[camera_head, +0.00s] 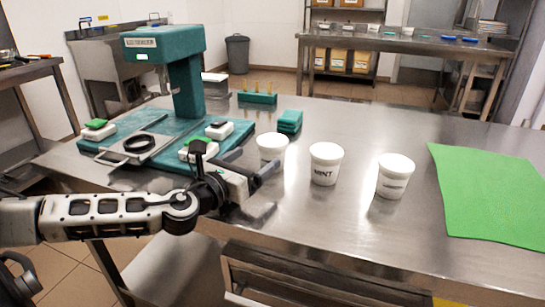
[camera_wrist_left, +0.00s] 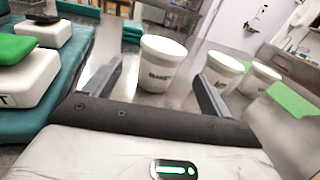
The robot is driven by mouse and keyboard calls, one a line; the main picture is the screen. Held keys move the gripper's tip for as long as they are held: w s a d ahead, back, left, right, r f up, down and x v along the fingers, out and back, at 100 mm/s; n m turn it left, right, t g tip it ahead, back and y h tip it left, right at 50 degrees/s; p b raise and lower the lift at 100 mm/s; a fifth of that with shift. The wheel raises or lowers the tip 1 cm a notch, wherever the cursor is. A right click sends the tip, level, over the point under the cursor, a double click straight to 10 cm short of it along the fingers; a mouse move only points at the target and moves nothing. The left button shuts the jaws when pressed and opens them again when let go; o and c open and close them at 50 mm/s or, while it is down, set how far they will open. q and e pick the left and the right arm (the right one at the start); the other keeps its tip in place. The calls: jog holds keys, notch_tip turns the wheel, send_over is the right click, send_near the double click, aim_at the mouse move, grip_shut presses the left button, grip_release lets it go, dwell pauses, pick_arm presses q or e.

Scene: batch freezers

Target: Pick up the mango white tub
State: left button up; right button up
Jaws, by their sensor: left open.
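Three white tubs with white lids stand upright in a row on the steel table. The left tub (camera_head: 272,147) has its label hidden in the head view. The middle tub (camera_head: 325,165) reads MINT, and the right tub (camera_head: 394,177) has a label too small to read. My left gripper (camera_head: 257,167) is open and empty, just short of the left tub. In the left wrist view this tub (camera_wrist_left: 162,65) shows beyond and between the two fingers; its dark label is blurred but looks like MANGO. The fingers do not grip it. My right gripper is not in view.
A teal machine (camera_head: 186,85) on a teal base stands at the left, with small white-and-green blocks on it. Teal pads (camera_head: 289,121) and a peg rack (camera_head: 258,98) are behind the left tub. A green mat (camera_head: 490,190) lies at the right. The steel table's front is clear.

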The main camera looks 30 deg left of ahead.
aim_at(265, 153)
pick_arm(q)
jog(key=shift+w+d, duration=0.2)
jog(key=shift+w, duration=3)
jog(key=c, duration=1.4)
